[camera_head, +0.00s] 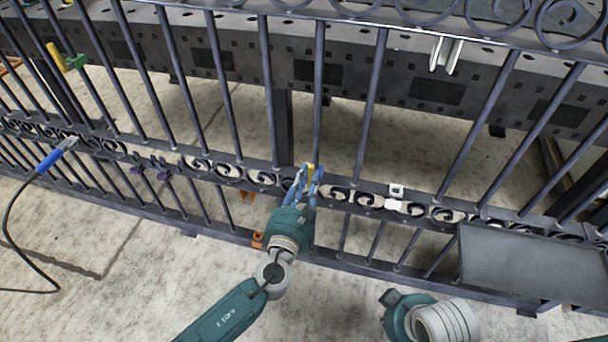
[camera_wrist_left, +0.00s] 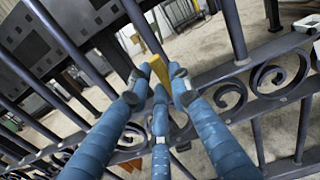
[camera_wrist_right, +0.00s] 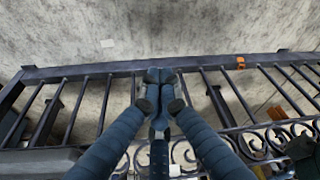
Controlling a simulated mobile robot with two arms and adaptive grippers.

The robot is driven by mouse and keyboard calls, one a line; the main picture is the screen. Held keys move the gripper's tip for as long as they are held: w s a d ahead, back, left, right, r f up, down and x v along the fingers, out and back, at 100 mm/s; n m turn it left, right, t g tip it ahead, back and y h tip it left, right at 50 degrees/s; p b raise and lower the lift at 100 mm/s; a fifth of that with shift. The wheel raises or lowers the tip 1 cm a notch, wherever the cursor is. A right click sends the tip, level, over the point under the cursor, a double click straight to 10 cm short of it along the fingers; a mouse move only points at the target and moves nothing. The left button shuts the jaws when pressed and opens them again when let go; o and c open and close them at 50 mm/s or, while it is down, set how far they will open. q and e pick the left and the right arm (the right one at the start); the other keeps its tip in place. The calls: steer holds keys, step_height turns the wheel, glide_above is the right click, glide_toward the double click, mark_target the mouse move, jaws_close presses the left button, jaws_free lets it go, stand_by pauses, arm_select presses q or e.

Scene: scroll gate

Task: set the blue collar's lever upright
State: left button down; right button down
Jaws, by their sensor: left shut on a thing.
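My left gripper (camera_head: 306,186) reaches the fence's scroll rail near the middle of the head view. Its blue fingers are closed around a short yellow piece (camera_head: 311,172), which looks like the lever. In the left wrist view the yellow piece (camera_wrist_left: 158,68) shows between the fingertips. The fingers hide most of the collar, so I cannot make out its blue body or the lever's exact angle. My right gripper (camera_wrist_right: 160,82) has its fingertips together, with nothing visible between them, over the fence. In the head view only its wrist shows clearly, at the lower right.
The dark fence (camera_head: 265,90) spans the view. A white collar (camera_head: 395,198) sits on the rail to the right, purple pieces (camera_head: 150,178) to the left. A blue-handled tool (camera_head: 48,160) with a black cable stands far left. A grey panel (camera_head: 530,265) is at right.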

arm_select(q)
steer(key=shift+d+f+m, duration=0.1)
steer(key=shift+m, duration=0.2)
arm_select(e)
steer(key=shift+w+f, duration=0.15)
steer(key=shift+f, duration=0.5)
arm_select(q)
steer(key=c, duration=1.5)
jaws_free()
steer(key=shift+s, duration=0.1)
steer(key=shift+c, duration=0.2)
steer(key=v, duration=1.2)
